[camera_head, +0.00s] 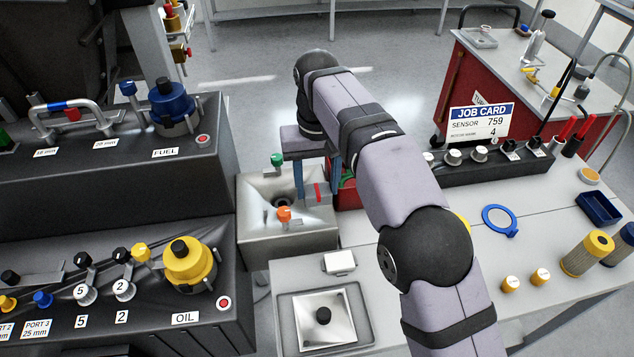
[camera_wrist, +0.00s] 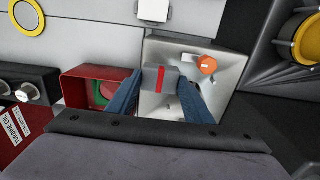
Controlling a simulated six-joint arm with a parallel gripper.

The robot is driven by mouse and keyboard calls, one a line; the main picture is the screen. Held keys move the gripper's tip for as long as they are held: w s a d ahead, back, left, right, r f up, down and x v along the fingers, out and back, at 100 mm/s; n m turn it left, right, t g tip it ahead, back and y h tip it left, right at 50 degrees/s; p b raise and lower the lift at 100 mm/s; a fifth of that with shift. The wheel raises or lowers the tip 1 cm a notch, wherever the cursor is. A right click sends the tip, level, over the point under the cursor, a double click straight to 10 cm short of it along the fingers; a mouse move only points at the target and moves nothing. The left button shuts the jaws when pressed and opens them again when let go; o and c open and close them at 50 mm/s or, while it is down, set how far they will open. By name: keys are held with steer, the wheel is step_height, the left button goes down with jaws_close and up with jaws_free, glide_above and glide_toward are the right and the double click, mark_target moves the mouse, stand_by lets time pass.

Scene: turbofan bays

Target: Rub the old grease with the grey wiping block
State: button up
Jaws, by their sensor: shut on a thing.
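My gripper (camera_head: 318,194) points down over the right side of the grey metal basin (camera_head: 255,237). Its blue fingers are shut on a grey block with a red stripe (camera_wrist: 173,80), which shows between the fingertips in the wrist view. The block appears to be over the basin; I cannot tell whether it touches anything. A dark round patch (camera_head: 283,201) shows in the basin's hollow; I cannot tell whether it is the old grease or a drain.
An orange-capped part (camera_head: 284,213) and a green-capped part (camera_head: 277,159) stand at the basin. A red bin (camera_wrist: 88,78) is beside it. The dark oil housing with a yellow cap (camera_head: 190,262) stands left. A white block (camera_head: 339,262) and a tray (camera_head: 362,309) lie in front.

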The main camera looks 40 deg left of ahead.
steer(key=shift+r+p, duration=2)
